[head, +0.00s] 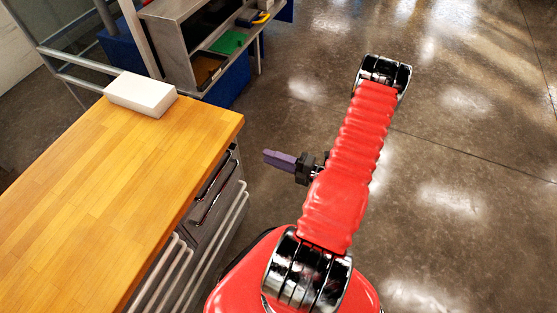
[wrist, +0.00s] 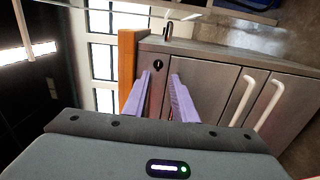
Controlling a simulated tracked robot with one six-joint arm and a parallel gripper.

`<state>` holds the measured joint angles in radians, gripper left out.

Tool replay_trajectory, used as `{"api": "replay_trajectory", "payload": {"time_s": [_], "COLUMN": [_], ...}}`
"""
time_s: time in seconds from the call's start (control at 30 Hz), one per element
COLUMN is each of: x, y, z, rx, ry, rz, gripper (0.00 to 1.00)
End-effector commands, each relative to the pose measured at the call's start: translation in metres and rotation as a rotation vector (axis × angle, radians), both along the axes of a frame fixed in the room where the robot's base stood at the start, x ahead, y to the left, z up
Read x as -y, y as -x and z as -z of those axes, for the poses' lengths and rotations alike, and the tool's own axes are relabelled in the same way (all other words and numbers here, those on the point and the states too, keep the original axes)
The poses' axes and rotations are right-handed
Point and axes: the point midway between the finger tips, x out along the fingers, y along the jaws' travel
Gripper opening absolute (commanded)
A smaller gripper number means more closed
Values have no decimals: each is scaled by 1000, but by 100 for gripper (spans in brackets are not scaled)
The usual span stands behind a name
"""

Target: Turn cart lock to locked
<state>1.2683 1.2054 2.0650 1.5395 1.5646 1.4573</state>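The cart (head: 85,205) has a wooden top and grey drawers with bar handles, and stands at the left in the head view. Its grey front (wrist: 205,85) fills the middle and right of the wrist view, turned sideways. A small round black lock (wrist: 158,65) with a pale mark is on that front near the wooden edge. My gripper (wrist: 160,75) is open and empty, and the lock appears between its two purple fingertips, with a gap on either side. In the head view my gripper (head: 268,156) points left towards the cart, apart from it. The lock is hidden there.
A white box (head: 141,94) lies on the far end of the cart top. Behind the cart stands a grey metal unit (head: 180,45) with a green item (head: 229,42) and blue bins. The concrete floor (head: 460,140) to the right is clear.

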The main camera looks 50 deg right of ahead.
Motion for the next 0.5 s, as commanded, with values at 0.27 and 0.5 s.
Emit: {"api": "replay_trajectory", "payload": {"time_s": [0.27,0.5], "x": [8,8], "y": [20,22], "z": [0,0], "rx": [0,0], "ry": [0,0], "rz": [2,0], "gripper": [25,25]}}
